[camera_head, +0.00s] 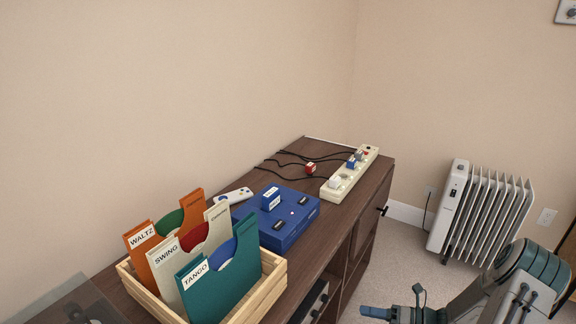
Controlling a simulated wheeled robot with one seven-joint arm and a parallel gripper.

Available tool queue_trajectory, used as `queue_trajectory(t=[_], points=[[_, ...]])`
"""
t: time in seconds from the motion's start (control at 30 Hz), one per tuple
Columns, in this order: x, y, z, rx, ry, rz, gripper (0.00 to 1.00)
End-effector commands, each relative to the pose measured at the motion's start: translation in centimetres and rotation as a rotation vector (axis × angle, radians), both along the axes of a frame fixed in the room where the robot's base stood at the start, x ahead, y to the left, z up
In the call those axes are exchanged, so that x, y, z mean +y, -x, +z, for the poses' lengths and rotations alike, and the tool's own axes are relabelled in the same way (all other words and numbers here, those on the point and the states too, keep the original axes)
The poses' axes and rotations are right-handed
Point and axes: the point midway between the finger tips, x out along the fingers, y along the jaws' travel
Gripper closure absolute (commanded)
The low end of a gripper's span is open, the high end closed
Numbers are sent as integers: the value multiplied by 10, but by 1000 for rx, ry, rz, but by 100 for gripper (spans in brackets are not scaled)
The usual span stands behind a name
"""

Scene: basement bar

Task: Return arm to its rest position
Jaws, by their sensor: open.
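My arm (521,273) shows in the lower right corner of the head view, in front of the cabinet and over the carpet side. Its pale and dark grey links run down toward the bottom edge. A narrow blue-grey part of mine (376,312) pokes left at the bottom edge, beside the cabinet's front. No object is seen held.
A white radiator (478,213) stands behind my arm. Some carpet (405,262) between is clear.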

Motion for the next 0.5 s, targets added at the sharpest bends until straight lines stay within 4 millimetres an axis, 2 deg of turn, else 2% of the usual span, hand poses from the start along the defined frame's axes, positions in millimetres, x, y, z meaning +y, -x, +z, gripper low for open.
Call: queue_trajectory(t=[0.03, 0.1, 0.5], points=[[6, 1, 20, -40, 54, 54, 55], [13, 4, 38, -98, 122, 126, 55], [49, 33, 138, -451, 466, 548, 55]])
